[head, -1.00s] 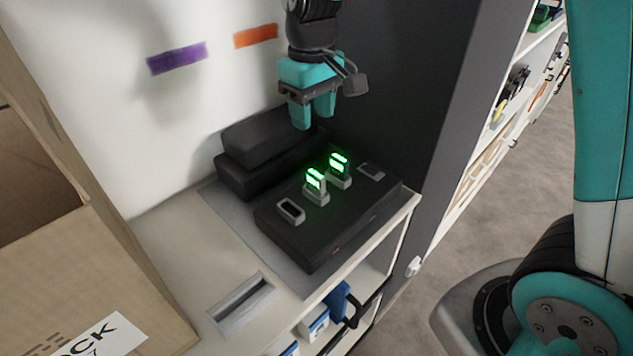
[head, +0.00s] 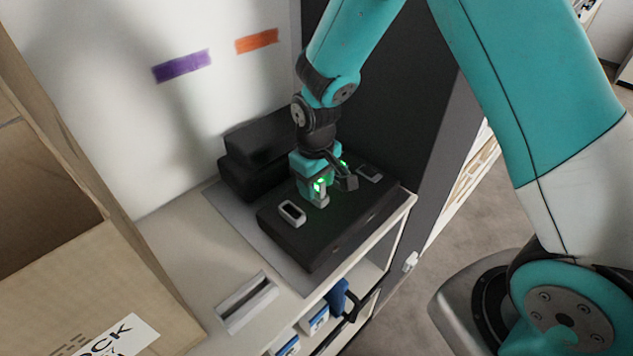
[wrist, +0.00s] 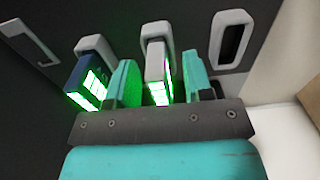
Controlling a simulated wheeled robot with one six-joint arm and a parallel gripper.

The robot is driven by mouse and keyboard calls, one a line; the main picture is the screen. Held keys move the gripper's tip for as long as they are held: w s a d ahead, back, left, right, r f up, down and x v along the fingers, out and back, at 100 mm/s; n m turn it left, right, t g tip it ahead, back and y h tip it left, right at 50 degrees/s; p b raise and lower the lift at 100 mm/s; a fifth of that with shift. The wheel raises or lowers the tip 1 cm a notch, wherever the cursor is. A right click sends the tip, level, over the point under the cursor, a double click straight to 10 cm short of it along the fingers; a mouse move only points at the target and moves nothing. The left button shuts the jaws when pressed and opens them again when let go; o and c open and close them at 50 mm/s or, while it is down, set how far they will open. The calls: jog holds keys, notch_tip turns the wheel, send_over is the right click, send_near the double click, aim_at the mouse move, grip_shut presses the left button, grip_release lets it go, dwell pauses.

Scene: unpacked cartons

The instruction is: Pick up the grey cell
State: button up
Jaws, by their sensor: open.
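The grey cell (wrist: 157,68) stands upright in a socket of the black charger block (head: 330,228), its green lights lit. In the wrist view my gripper (wrist: 160,64) is open, with one teal finger on each side of the grey cell. I see small gaps beside the cell, so the fingers seem not to press on it. In the head view my gripper (head: 313,184) is low over the block and hides much of the cell. A dark blue cell (wrist: 85,79) with green lights stands in the neighbouring socket, outside my left finger in the wrist view.
Two empty sockets frame the cells, one at the left (head: 292,213) and one at the right (head: 369,173). Dark cases (head: 262,140) are stacked behind the block. A cardboard carton (head: 75,265) stands at the left. A slotted holder (head: 247,301) lies on the shelf top.

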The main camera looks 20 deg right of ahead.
jog(key=shift+f, duration=0.15)
grip_shut()
notch_tip(320, 180, up, 20)
jog(key=b, duration=0.2)
jog(key=shift+b, duration=0.35)
dwell(0.4)
